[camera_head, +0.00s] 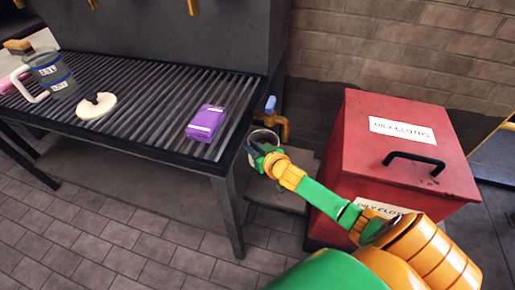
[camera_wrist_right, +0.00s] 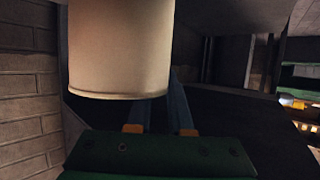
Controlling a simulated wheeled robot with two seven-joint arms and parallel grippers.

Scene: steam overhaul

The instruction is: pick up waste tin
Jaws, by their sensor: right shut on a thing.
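The waste tin (camera_head: 264,135) is a pale round tin with a dark inside, just off the right end of the slatted bench. My right gripper (camera_head: 254,149) is at its near side and is shut on it. In the right wrist view the tin (camera_wrist_right: 120,48) is a cream cylinder, roughly upright, its lower edge showing. It hides part of the right gripper's fingers in that view. I cannot tell whether the tin's base is clear of what is below it. My left gripper is not in view.
The slatted bench (camera_head: 150,90) holds a purple packet (camera_head: 206,122), a cream notched disc (camera_head: 97,106) and a jug (camera_head: 52,73). A red oily-cloths bin (camera_head: 350,130) stands close on the right. A blue and orange fitting (camera_head: 271,112) is behind the tin. A low step (camera_head: 278,196) lies below.

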